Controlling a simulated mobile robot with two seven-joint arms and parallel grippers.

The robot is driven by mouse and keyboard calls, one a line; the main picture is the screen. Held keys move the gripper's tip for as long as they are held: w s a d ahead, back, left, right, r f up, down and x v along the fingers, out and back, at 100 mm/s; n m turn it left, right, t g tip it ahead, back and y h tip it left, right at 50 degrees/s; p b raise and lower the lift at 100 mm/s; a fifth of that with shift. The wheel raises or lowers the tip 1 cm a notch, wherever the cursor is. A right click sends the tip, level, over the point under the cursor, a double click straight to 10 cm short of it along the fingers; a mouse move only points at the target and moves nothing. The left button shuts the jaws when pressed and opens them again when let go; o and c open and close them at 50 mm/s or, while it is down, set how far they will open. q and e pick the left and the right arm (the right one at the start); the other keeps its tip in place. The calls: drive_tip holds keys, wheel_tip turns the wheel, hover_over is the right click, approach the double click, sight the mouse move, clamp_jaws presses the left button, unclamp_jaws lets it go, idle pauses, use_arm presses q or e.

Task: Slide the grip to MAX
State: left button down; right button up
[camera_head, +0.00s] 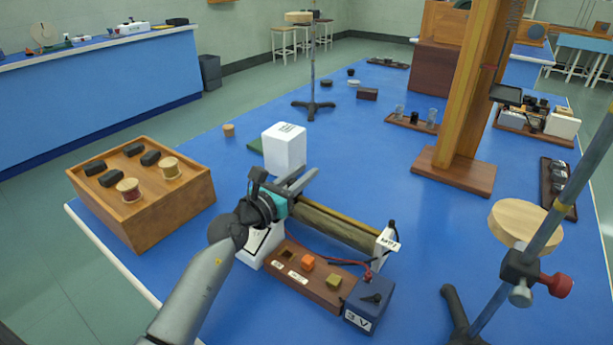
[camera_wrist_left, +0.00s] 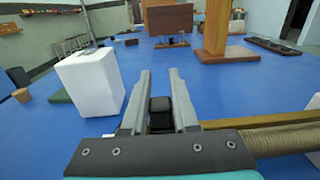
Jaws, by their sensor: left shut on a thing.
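The rheostat has a long wire-wound coil (camera_head: 338,222) under a brass-coloured rail, between white end blocks. Its right end block (camera_head: 386,248) carries a small tag whose lettering I cannot read surely. My left gripper (camera_head: 300,181) is over the left end of the coil. In the left wrist view its two grey fingers (camera_wrist_left: 160,108) are shut on the black grip (camera_wrist_left: 161,112), which sits between them. My gripper and arm hide most of the grip and the left end block in the head view. My right gripper is not in view.
A brown board (camera_head: 312,278) with coloured blocks and a blue supply box (camera_head: 368,303) stand in front of the coil. A white block (camera_head: 284,148) stands behind the gripper. A wooden box (camera_head: 150,205) is at left, and a clamp stand (camera_head: 535,260) is at right.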

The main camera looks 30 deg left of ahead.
sight(288, 183)
use_arm(q)
drive_tip(key=c, duration=0.8)
unclamp_jaws()
drive_tip(key=shift+a, duration=0.4)
drive_tip(key=shift+c, duration=0.2)
drive_tip(key=shift+o, duration=0.8)
drive_tip(key=shift+d, duration=0.1)
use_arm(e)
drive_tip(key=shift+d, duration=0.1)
use_arm(q)
drive_tip(key=shift+s, duration=0.1)
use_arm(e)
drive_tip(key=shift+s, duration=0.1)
